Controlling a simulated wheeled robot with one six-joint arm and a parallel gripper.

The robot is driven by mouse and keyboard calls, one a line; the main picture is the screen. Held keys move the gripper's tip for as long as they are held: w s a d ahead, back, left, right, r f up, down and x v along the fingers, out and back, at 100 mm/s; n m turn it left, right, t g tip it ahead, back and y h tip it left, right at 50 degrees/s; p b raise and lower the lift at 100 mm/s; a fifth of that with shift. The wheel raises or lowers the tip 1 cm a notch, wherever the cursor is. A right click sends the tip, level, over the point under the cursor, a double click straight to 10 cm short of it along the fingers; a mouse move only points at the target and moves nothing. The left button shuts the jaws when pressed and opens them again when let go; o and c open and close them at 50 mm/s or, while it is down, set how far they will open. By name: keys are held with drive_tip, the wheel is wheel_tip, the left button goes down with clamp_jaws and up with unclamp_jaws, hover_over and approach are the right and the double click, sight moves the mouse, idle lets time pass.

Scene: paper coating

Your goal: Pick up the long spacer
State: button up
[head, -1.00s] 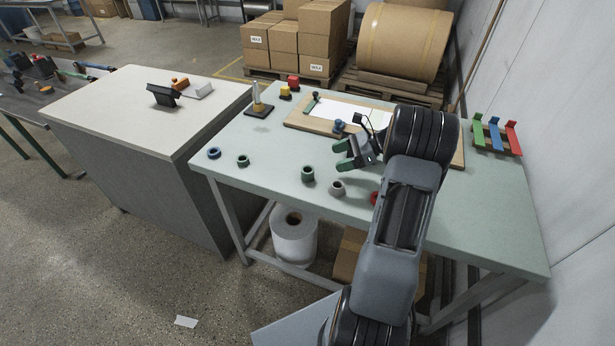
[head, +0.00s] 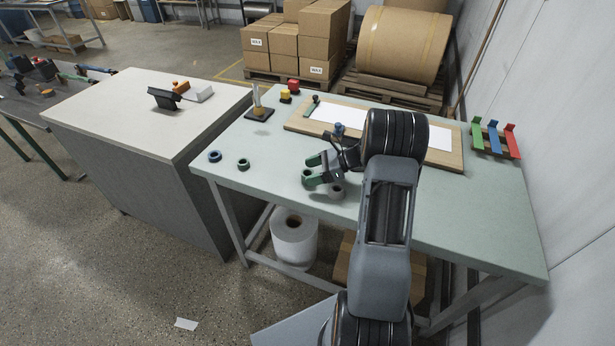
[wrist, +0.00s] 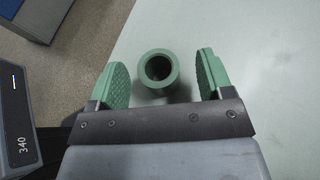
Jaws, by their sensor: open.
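The long spacer (wrist: 159,72), a green hollow cylinder, stands upright on the pale green table. In the wrist view it is between the two green finger pads of my gripper (wrist: 160,78), with a gap on both sides. My gripper is open and holds nothing. In the head view my gripper (head: 312,170) is low over the front part of the table, and its fingers partly hide the spacer (head: 307,174).
A grey ring (head: 337,192) stands close to my gripper. A blue ring (head: 215,156) and a small dark green ring (head: 243,163) sit farther left. A wooden board with white paper (head: 438,140) lies behind. Coloured holders (head: 495,138) stand at the right.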

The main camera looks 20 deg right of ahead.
sight(303, 174)
drive_tip(key=x, duration=0.3)
drive_tip(key=shift+a+f, duration=0.15)
drive_tip(key=shift+a, duration=0.15)
drive_tip(key=shift+c, duration=0.2)
drive_tip(key=c, duration=1)
